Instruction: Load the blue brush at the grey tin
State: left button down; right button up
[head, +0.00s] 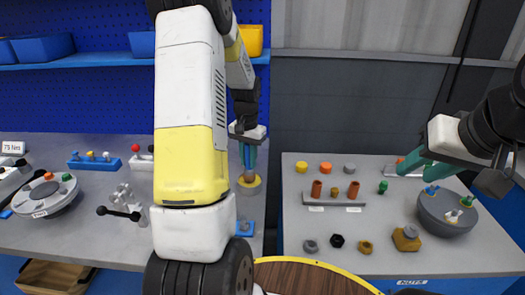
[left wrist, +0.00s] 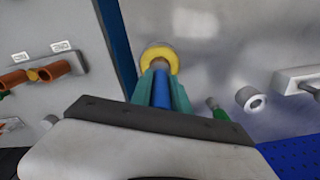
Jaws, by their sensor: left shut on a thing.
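My left gripper (head: 249,165) points down with its teal fingers shut on the blue brush (left wrist: 161,92). The brush's lower end is over a round yellow-rimmed thing (head: 250,187) on the left bench, also in the left wrist view (left wrist: 158,52). I cannot tell whether the tip touches it or is just above it. I cannot pick out the grey tin for certain; a pale grey hollow cylinder (left wrist: 251,99) lies right of the brush in the left wrist view. My right gripper (head: 418,168) is open and empty above the right bench.
A grey round holder (head: 448,213), a rack with orange-brown tubes (head: 335,198) and several nuts occupy the right bench. A dark gap separates the benches. My left arm hides part of the left bench.

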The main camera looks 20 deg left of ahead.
pick_arm(q)
jog(key=shift+f, duration=0.55)
dwell(1.1)
jog(key=shift+r, duration=3.55)
